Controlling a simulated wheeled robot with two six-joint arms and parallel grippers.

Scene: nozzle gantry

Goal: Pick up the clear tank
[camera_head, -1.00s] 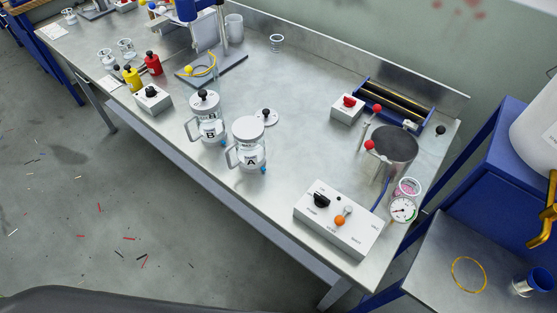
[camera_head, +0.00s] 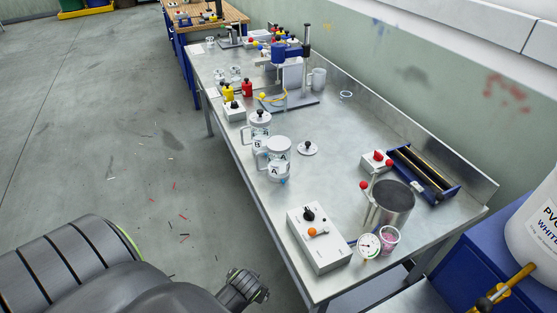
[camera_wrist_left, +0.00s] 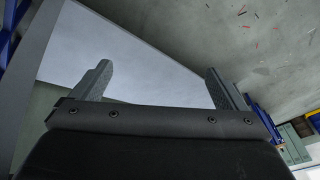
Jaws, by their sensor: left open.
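Two clear lidded jugs stand upright side by side on the steel bench: jug A (camera_head: 276,160) in front and jug B (camera_head: 260,128) just behind it. A see-through grey cylinder (camera_head: 391,206) stands near the bench's right end, with a red-knobbed handle beside it. I cannot tell which of these is the clear tank. My left gripper (camera_wrist_left: 158,70) is open and empty in the left wrist view, with a pale flat surface and floor beyond it. In the head view my left arm is low, in front of the bench and apart from the vessels. My right gripper is not seen.
A white control box (camera_head: 319,238) with an orange knob, a gauge (camera_head: 369,246) and a cup of pink bits (camera_head: 389,239) sit near the front end. A blue rack (camera_head: 422,174) stands behind the cylinder.

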